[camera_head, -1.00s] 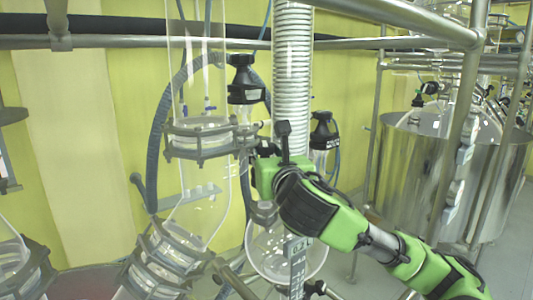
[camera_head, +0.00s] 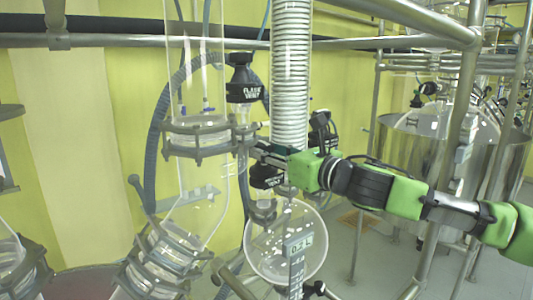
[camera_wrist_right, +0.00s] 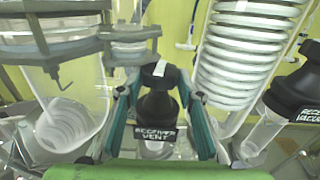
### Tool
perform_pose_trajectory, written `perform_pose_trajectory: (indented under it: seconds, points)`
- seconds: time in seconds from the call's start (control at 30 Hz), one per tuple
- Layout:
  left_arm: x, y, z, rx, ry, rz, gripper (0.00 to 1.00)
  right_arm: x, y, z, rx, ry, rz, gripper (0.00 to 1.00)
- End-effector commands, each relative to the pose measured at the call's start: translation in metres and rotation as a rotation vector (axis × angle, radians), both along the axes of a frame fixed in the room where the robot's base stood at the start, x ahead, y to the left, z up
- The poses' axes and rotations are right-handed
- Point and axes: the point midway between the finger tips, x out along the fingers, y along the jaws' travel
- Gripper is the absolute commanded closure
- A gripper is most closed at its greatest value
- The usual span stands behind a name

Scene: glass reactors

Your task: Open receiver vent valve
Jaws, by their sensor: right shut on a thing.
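The receiver vent valve (camera_head: 264,179) is a black cap with a white-lettered label. It stands upright above the round glass receiver (camera_head: 285,245). In the right wrist view the valve (camera_wrist_right: 157,108) is centred, and its label reads RECEIVER VENT. My right gripper (camera_head: 268,153) reaches in from the right and is shut on the valve's upper part. In the right wrist view its two green-sided fingers (camera_wrist_right: 158,97) flank the black cap, one on each side. The head view hides part of the valve behind the fingers. My left gripper is not in view.
The black flask vent valve (camera_head: 243,85) stands above left of my gripper. The receiver vacuum valve (camera_wrist_right: 292,92) is close on the right. A coiled glass condenser (camera_head: 291,75) rises just behind. Metal rails (camera_head: 440,30) and a steel vessel (camera_head: 400,150) stand to the right.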

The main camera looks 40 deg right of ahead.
Motion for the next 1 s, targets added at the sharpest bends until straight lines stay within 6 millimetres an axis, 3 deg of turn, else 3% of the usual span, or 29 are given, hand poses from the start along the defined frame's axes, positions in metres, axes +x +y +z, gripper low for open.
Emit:
perform_pose_trajectory:
  seconds: [0.5, 1.0]
  points:
    - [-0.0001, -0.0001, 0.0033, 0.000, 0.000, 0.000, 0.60, 0.0023, -0.0062, -0.0009, 0.002, 0.001, 0.289, 0.88]
    - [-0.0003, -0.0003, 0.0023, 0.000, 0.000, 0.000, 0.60, 0.0023, -0.0061, 0.0018, 0.002, -0.004, 0.355, 0.88]
